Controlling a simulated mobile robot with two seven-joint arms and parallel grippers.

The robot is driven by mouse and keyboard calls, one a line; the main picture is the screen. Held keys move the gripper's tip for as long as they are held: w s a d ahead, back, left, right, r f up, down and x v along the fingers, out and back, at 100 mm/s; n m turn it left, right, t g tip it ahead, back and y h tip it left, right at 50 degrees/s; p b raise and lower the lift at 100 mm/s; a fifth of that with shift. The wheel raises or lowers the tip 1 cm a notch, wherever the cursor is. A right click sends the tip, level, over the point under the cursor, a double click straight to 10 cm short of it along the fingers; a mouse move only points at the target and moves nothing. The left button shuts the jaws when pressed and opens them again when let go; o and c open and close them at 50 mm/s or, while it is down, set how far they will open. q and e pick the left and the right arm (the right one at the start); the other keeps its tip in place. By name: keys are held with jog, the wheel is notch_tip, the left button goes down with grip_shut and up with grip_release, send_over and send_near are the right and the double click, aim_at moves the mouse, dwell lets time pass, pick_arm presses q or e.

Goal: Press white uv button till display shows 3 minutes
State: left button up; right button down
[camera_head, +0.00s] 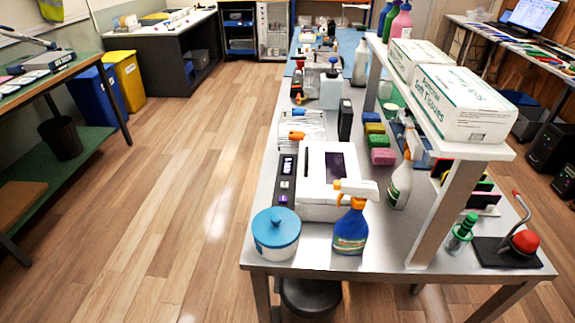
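A white box-shaped device (318,208) with a dark window in its top stands on the near part of the long metal table. A narrow dark control panel (285,190) runs along its left side. A small lit display (288,165) is at the panel's far end, but its digits are too small to read. A small pale button (285,184) shows below the display, and a purple-lit spot is nearer the front. I cannot read any button labels. Neither of my grippers is in view.
A blue-lidded white pot (276,234) stands just in front of the panel, and a blue spray bottle (350,230) stands at the device's front right corner. A white shelf (448,150) with tissue boxes rises on the right. The wooden floor (160,190) left of the table is clear.

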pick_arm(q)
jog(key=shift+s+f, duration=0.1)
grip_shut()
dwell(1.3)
